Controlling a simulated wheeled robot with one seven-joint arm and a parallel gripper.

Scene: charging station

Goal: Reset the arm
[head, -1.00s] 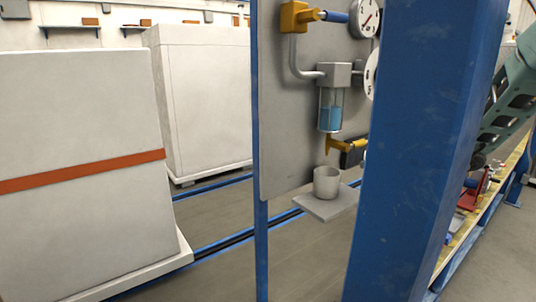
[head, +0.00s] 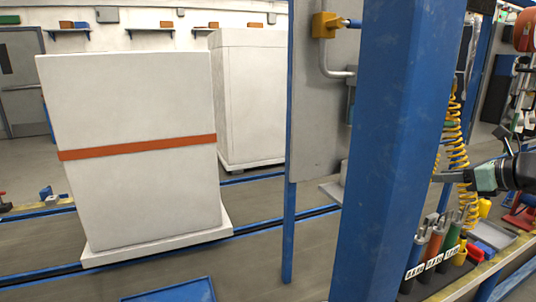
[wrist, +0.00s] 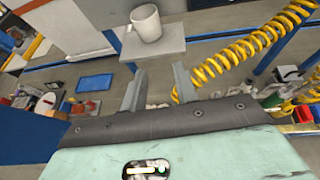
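My gripper (wrist: 159,72) is open in the wrist view, its two grey fingers apart with nothing between them. In the head view my gripper (head: 438,178) reaches in from the right edge, left of my pale green and black wrist, beside a yellow coiled hose (head: 458,150). In the wrist view a pale cup (wrist: 146,24) stands on a small grey shelf (wrist: 150,48) beyond the fingertips, apart from them. In the head view only the left edge of that shelf (head: 330,190) shows clearly; a blue post (head: 390,150) hides the rest.
A bench with several coloured-handled tools (head: 432,245) lies below my arm at the right. Two large white cabinets, the nearer with an orange stripe (head: 140,147), stand at the left.

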